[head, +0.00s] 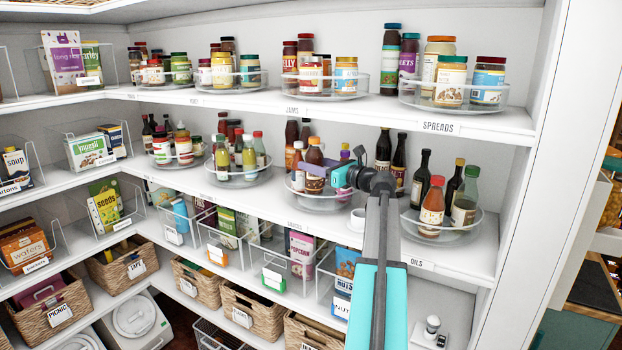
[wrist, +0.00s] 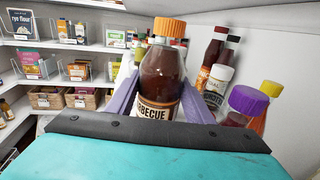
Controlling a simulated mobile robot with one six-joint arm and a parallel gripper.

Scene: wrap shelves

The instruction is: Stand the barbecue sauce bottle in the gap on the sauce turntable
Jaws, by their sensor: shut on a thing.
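The barbecue sauce bottle (head: 315,157), dark brown with an orange cap, is between the fingers of my gripper (head: 324,170). In the wrist view the bottle (wrist: 163,78) stands roughly upright, its label partly reading "BECUE", with a purple finger on each side. My gripper (wrist: 160,104) is shut on it. The sauce turntable (head: 320,203) is a clear round tray on the middle shelf, directly below and around the bottle in the head view. I cannot tell whether the bottle's base touches it. The gap is hidden by the bottle and gripper.
Around the held bottle stand a white-capped bottle (head: 298,158), a purple-capped bottle (wrist: 245,108), a yellow-capped bottle (wrist: 268,98) and red-capped dark bottles (wrist: 213,50). The oils turntable (head: 443,232) is to the right.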

